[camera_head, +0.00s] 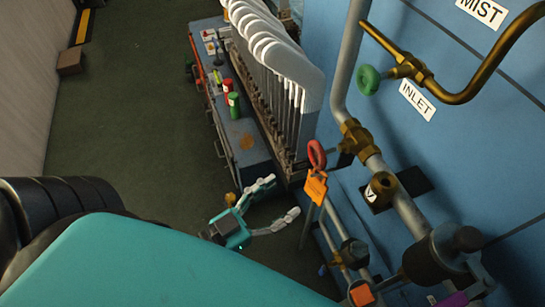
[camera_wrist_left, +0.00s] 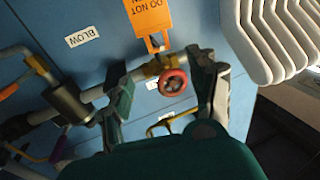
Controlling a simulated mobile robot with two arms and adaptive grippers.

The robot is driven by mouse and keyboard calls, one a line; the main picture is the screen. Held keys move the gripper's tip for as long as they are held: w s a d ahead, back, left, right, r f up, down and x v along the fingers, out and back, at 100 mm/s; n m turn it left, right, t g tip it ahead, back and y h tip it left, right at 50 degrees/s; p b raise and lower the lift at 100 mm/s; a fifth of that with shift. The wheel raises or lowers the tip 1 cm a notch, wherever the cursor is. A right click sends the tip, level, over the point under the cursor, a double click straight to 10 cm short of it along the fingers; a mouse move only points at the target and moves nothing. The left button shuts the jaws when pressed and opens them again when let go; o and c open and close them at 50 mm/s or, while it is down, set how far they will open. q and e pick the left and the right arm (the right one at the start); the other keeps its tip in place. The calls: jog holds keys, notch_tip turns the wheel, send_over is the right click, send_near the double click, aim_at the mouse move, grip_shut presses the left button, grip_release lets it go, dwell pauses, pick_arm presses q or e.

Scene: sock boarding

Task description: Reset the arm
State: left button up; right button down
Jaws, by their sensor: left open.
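My left gripper (camera_head: 284,196) shows in the head view below the row of white sock boards (camera_head: 288,62), near the lower end of the blue cart. Its two fingers are spread apart with nothing between them. In the left wrist view the open fingers (camera_wrist_left: 165,78) frame a red valve wheel (camera_wrist_left: 173,82), which appears beyond them and not gripped. In the head view this red wheel (camera_head: 317,153) sits above an orange tag (camera_head: 315,188), to the right of the gripper. My right gripper is not in view.
A blue machine panel (camera_head: 455,140) with pipes, a green valve knob (camera_head: 368,79) and brass fittings stands at the right. Red and green containers (camera_head: 234,104) stand on the cart (camera_head: 246,150). The green floor (camera_head: 120,130) at the left is mostly clear; a small brown box (camera_head: 71,61) lies far back.

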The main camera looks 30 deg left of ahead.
pick_arm(q)
jog(key=s+a+f+n+g+y, duration=0.1)
jog(key=s+a+f+g+y, duration=0.15)
jog(key=f, duration=1.05)
jog(key=s+a+f+g+y, duration=0.1)
jog(key=a+f+g, duration=0.15)
jog(key=f, duration=0.95)
jog(key=s+a+f+n+g+y, duration=0.1)
jog(key=s+a+f+g+y, duration=0.15)
jog(key=f, duration=1.05)
jog(key=s+a+f+g+y, duration=0.1)
jog(key=s+f+g, duration=0.7)
jog(key=s+f, duration=0.8)
notch_tip(320, 180, down, 2)
jog(key=shift+s+f+g, duration=0.1)
jog(key=shift+s+g, duration=0.2)
jog(key=shift+g, duration=0.05)
